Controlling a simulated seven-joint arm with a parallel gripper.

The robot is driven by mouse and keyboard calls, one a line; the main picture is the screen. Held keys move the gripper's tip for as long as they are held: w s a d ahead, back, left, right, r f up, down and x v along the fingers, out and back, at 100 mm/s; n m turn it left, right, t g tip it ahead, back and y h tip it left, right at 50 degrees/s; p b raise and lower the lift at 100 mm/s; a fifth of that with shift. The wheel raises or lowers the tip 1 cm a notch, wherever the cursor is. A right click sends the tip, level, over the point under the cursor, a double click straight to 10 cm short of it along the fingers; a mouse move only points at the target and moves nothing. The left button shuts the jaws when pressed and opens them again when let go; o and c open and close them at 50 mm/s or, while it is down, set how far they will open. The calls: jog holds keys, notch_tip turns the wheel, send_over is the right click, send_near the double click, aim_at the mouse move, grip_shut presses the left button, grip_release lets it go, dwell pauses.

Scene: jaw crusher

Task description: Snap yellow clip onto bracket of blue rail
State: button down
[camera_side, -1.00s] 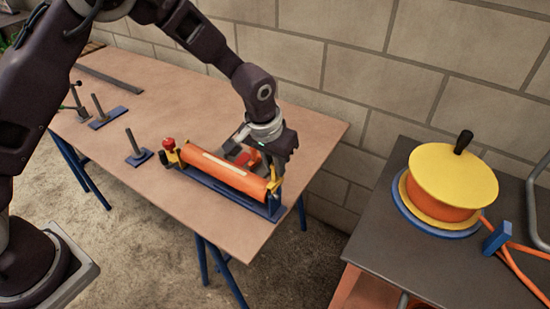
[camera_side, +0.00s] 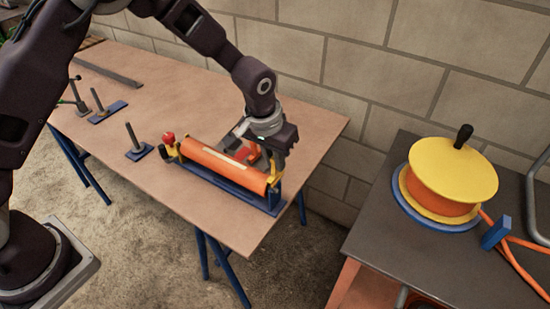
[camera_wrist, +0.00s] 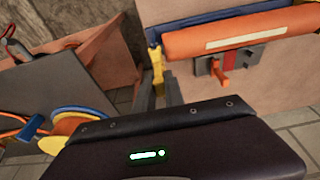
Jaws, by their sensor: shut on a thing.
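The blue rail (camera_side: 232,187) lies along the right part of the wooden table, with an orange roller (camera_side: 225,168) held above it. My gripper (camera_side: 276,174) is at the rail's right end, shut on the yellow clip (camera_side: 275,180). In the wrist view the yellow clip (camera_wrist: 157,66) stands upright by the roller's left end and the blue rail (camera_wrist: 215,17). A second yellow clip (camera_side: 170,150) is at the roller's left end in the side view. The fingers partly hide the bracket, and I cannot tell whether the held clip is seated on it.
A grey plate with a red-orange handle (camera_wrist: 222,72) lies beside the roller. A red knob (camera_side: 168,137) stands by the left clip. Blue-based posts (camera_side: 134,145) are farther left. A yellow-topped reel (camera_side: 440,180) sits on a separate dark table. A block wall runs behind.

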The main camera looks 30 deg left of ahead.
aim_at(275, 175)
jog(key=shift+s+x, duration=0.2)
jog(key=shift+x, duration=0.55)
jog(key=shift+s+x, duration=0.15)
jog(key=shift+x, duration=0.6)
jog(key=c, duration=1.3)
grip_release()
jog(key=shift+f, duration=0.1)
jog(key=shift+c, duration=0.2)
jog(key=v, duration=0.7)
